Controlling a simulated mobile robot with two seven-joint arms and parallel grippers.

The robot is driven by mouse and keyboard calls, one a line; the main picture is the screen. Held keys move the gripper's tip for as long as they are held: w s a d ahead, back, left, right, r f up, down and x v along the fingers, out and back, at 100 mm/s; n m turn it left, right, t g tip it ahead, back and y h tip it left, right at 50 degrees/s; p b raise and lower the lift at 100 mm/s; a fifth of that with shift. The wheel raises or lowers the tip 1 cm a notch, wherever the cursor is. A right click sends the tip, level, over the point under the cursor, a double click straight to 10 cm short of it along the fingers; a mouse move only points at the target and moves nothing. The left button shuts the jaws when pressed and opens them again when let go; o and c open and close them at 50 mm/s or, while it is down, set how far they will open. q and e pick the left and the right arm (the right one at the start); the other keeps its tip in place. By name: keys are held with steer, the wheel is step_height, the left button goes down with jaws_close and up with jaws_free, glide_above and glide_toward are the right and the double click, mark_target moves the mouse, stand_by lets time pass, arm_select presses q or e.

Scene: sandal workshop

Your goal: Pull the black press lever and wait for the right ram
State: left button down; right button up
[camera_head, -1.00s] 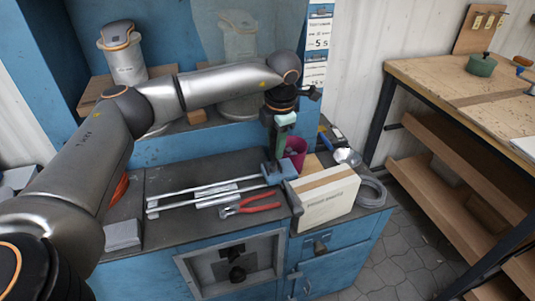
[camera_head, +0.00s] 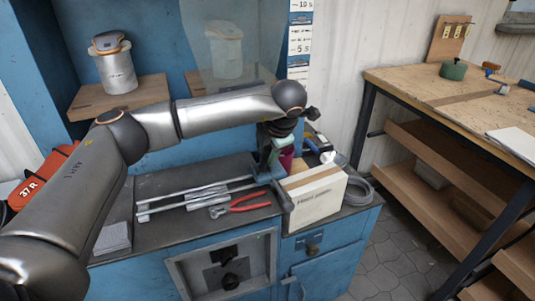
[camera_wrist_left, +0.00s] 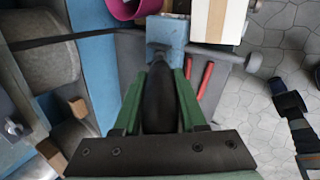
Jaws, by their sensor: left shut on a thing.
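My left gripper (camera_head: 272,150) is low over the right part of the bench. In the left wrist view its green fingers (camera_wrist_left: 158,105) are shut on the black lever handle (camera_wrist_left: 159,92), with the blue lever block (camera_wrist_left: 166,36) just beyond. In the head view the handle is mostly hidden by the gripper. Two grey cylindrical press parts show at the back: the left one (camera_head: 117,70) stands over a wooden board, and the right one (camera_head: 224,52) is behind a clear panel. Whether the right ram is moving cannot be told.
Red-handled pliers (camera_head: 240,204) and metal rods (camera_head: 195,195) lie on the dark bench. A cardboard box (camera_head: 315,198) and a grey coil (camera_head: 357,192) are to the right. An orange piece marked 37 R (camera_head: 38,180) is at the left. A wooden workbench (camera_head: 420,88) stands right.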

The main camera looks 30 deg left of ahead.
stand_by(0.4)
arm_select(q)
steer(key=c, duration=0.8)
jaws_free()
steer(key=shift+d+f, duration=0.1)
steer(key=shift+c, duration=0.2)
steer(key=o, duration=0.4)
steer(key=shift+s, duration=0.1)
steer(key=v, duration=1.2)
steer(key=shift+s+d+r+b, duration=0.15)
steer(key=shift+r+b, duration=0.1)
steer(key=shift+b, duration=0.05)
steer(key=shift+d+f, duration=0.1)
